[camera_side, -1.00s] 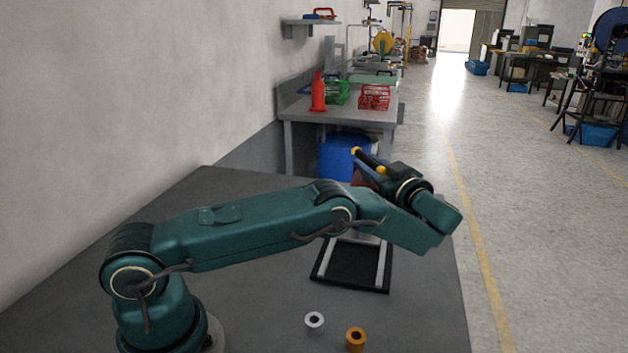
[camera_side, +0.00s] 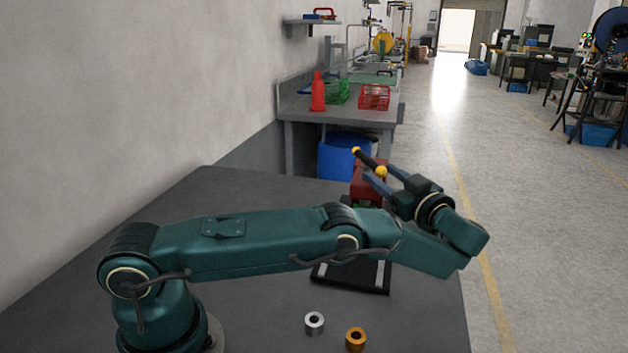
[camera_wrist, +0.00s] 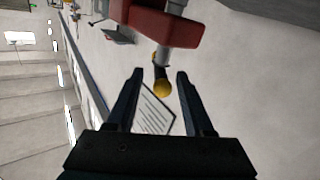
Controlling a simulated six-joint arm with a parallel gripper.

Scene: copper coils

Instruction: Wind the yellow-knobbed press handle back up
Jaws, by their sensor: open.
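The press has a red head (camera_side: 366,190), which also shows in the wrist view (camera_wrist: 165,25). Its handle is a dark bar (camera_side: 369,161) with a yellow knob (camera_side: 381,171) at the near end and another yellow knob (camera_side: 356,150) at the far end. The bar slopes down toward the near knob. My gripper (camera_side: 379,173) is open, with its fingers pointing at the press. In the wrist view, a yellow knob (camera_wrist: 162,88) appears in the gap between the fingers (camera_wrist: 160,73), clear of both. My arm hides the lower press.
The black press base (camera_side: 350,277) rests on the dark table (camera_side: 250,305). A silver coil (camera_side: 314,323) and a copper coil (camera_side: 356,339) stand at the table's front. A bench (camera_side: 345,112) with a red bottle (camera_side: 317,92) and baskets stands behind.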

